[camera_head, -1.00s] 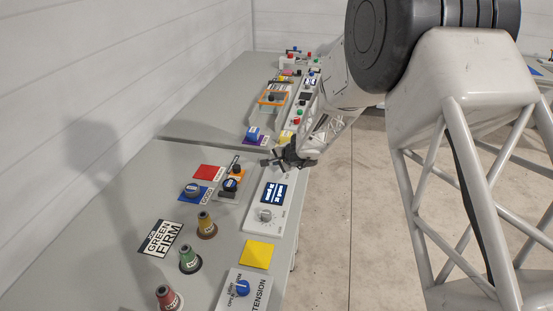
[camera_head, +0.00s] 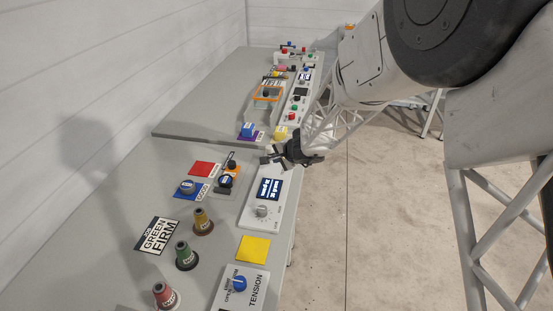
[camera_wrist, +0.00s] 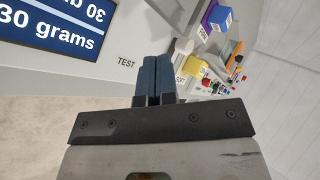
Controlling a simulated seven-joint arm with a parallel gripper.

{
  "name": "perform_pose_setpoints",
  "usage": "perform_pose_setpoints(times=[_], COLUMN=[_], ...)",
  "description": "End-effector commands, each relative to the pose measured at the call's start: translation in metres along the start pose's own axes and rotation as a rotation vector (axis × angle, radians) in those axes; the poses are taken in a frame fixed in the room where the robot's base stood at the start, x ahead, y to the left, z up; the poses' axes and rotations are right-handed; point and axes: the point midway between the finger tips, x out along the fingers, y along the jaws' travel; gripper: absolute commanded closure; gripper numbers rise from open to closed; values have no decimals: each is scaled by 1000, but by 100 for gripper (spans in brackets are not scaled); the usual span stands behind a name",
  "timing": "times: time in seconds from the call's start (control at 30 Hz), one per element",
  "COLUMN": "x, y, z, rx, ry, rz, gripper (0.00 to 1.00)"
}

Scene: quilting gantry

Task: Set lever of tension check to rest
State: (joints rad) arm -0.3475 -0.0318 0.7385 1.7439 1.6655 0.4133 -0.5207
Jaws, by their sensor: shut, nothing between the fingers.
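A pale panel (camera_head: 250,217) with a dark blue display (camera_head: 269,190) and a round knob (camera_head: 262,211) lies along the right edge of the near table. In the wrist view the display (camera_wrist: 50,30) reads "30 grams", and the word TEST is printed beside it. My gripper (camera_head: 268,157) is above the far end of this panel. In the wrist view my gripper (camera_wrist: 153,62) has its two dark blue fingers together, empty, just right of TEST.
A panel marked TENSION (camera_head: 242,288) with a blue knob and a yellow square (camera_head: 253,248) lie nearer. Several thread cones (camera_head: 203,222) stand to the left. A blue block (camera_head: 248,130) and a yellow block (camera_head: 280,133) are beyond my gripper.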

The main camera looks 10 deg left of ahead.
Motion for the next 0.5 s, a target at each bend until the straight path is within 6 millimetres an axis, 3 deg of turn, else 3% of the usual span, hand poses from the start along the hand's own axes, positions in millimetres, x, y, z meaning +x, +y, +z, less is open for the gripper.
perform_pose_setpoints(times=[0.2,0.5], x=[-15,-20], y=[-1,-1], z=[5,7], rx=[1,0], ry=[0,0], rz=[-1,0], gripper=[100,100])
